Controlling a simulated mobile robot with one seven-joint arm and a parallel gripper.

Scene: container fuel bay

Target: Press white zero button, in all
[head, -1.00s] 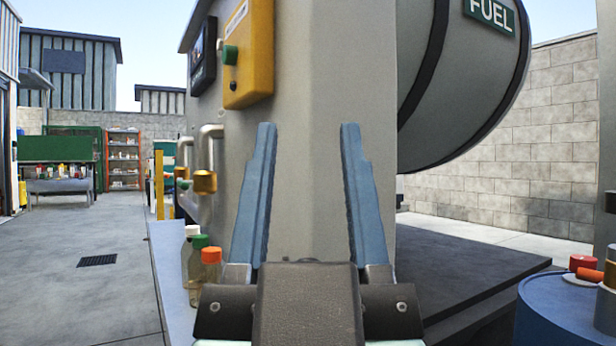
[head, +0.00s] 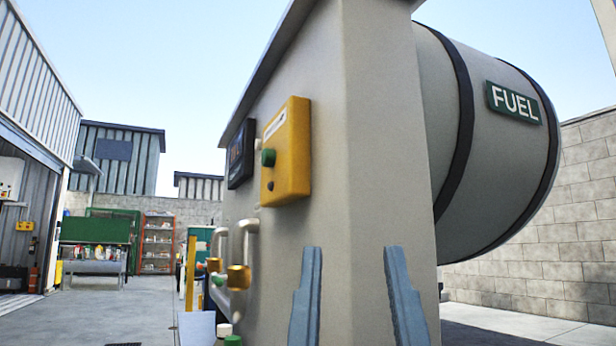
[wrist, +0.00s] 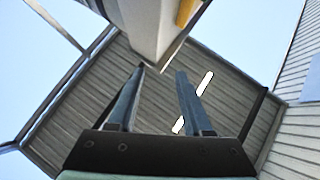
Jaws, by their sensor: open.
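The fuel cabinet (head: 375,130) stands in the middle of the head view. On its left face are a dark display (head: 240,153) and a yellow box (head: 287,152) with a green button (head: 268,157) and a small dark round spot below it. A small whitish knob (head: 258,143) shows between display and box, partly hidden; I cannot tell if it is the white zero button. My gripper (head: 353,250) is open and empty, low in front of the cabinet's near corner and below the yellow box. The wrist view shows its fingers apart (wrist: 160,70), pointing up toward a roof.
Brass-coloured fittings (head: 238,277) and grey handles stick out from the cabinet's left face. Bottle caps (head: 232,340) show at its foot. A FUEL tank (head: 490,140) bulges out on the right. Open paving (head: 110,318) lies to the left.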

